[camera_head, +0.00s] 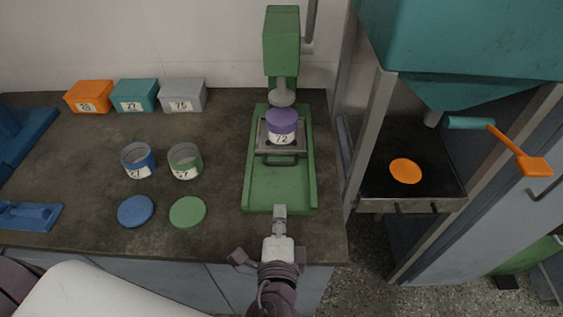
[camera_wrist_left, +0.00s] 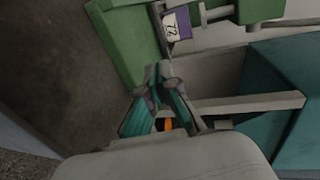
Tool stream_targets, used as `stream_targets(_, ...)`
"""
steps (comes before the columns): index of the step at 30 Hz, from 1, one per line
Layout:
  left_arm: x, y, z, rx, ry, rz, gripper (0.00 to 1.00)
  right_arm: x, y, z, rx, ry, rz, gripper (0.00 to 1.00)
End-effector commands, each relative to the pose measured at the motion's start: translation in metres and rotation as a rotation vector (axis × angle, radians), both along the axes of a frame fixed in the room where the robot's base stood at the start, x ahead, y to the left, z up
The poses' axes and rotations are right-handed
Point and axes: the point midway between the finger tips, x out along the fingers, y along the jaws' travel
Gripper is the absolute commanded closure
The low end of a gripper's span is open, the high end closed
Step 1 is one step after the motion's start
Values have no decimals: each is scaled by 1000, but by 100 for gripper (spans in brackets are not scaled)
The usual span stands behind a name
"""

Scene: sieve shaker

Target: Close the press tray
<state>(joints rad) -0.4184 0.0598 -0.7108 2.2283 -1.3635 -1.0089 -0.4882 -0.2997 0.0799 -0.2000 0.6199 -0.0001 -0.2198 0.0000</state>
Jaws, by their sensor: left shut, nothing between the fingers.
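The green press (camera_head: 281,192) stands on the counter with its ram above its tray. The press tray (camera_head: 264,146) is a grey plate with a dark handle (camera_head: 280,161) at its front, and a purple-lidded jar marked 72 (camera_head: 282,127) stands on it, under or just in front of the ram. My left gripper (camera_head: 280,212) is shut and empty at the front edge of the press base, apart from the handle. In the left wrist view the gripper (camera_wrist_left: 164,68) points toward the press, with the jar (camera_wrist_left: 177,24) beyond it. My right gripper is not seen.
Two open jars (camera_head: 138,161) and (camera_head: 185,162) and blue and green lids (camera_head: 136,210) lie left of the press. Orange, teal and grey boxes (camera_head: 183,96) stand at the back. Right is a teal machine (camera_head: 460,40) with a dark tray holding orange material (camera_head: 405,171).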

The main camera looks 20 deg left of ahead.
Motion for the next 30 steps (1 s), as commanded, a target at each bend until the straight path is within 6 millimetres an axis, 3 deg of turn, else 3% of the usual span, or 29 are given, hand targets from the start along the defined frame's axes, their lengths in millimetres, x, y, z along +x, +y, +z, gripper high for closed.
stream_targets(5,20,6,-2,3,-4,1,100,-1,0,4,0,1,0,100)
stream_targets(18,105,30,-20,4,-2,0,100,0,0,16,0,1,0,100)
stream_targets(24,125,36,-26,2,0,-1,100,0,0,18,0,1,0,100)
stream_targets(30,130,38,-28,0,1,-1,100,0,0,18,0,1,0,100)
